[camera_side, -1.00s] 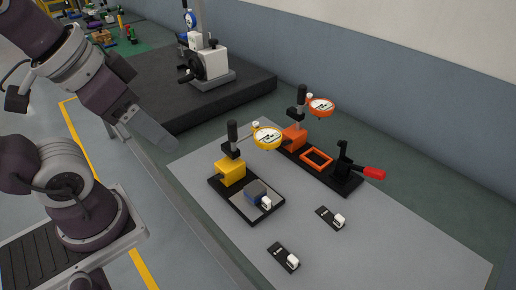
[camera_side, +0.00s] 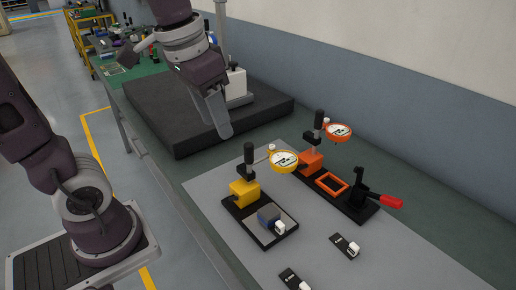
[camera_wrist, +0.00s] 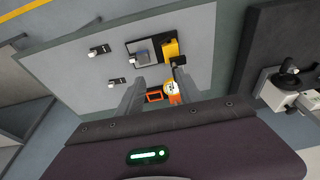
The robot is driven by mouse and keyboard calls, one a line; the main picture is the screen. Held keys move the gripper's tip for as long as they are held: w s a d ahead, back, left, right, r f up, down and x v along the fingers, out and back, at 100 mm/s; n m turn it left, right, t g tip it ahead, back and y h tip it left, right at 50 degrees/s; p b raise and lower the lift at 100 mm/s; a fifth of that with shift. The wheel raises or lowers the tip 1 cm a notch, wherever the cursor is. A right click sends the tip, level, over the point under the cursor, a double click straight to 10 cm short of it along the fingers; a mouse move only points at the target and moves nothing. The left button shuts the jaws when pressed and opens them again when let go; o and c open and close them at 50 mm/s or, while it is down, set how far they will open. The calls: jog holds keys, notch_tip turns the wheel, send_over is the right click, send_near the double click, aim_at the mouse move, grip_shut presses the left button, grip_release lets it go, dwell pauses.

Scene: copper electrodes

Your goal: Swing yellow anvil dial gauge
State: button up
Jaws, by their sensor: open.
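The yellow dial gauge (camera_side: 284,160) faces up on an arm from a black post above a yellow block (camera_side: 244,192). The block stands on a black base plate (camera_side: 240,217), with a blue-grey block (camera_side: 268,214) on the plate in front. In the wrist view the yellow block (camera_wrist: 171,48) is beyond my fingers, and a yellow-rimmed dial (camera_wrist: 169,87) shows between them. My gripper (camera_side: 220,128) hangs above and behind the yellow gauge, apart from it. In the wrist view my gripper (camera_wrist: 160,88) is open, its two fingers spread and nothing held.
An orange dial gauge (camera_side: 338,131) stands behind, its base carrying an orange frame (camera_side: 331,182) and a clamp with a red handle (camera_side: 388,202). Small black tagged plates (camera_side: 345,246) lie in front on the grey mat (camera_side: 400,262). A dark slab (camera_side: 180,143) with another stand is at the back left.

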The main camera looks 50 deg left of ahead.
aim_at(248, 144)
jog(key=w+a+f+g, duration=0.1)
jog(key=w+f, duration=0.1)
jog(key=w, duration=0.1)
jog(key=w+a+f+g, duration=0.1)
jog(key=w+f, duration=0.1)
jog(key=w, duration=0.1)
jog(key=w+a+f, duration=0.1)
jog(key=w, duration=0.2)
jog(key=shift+w+a+f+g, duration=0.25)
jog(key=shift+a+f+g, duration=0.1)
jog(key=shift+f+g, duration=0.05)
notch_tip(248, 144, down, 7)
jog(key=shift+r, duration=0.1)
grip_shut()
dwell(0.5)
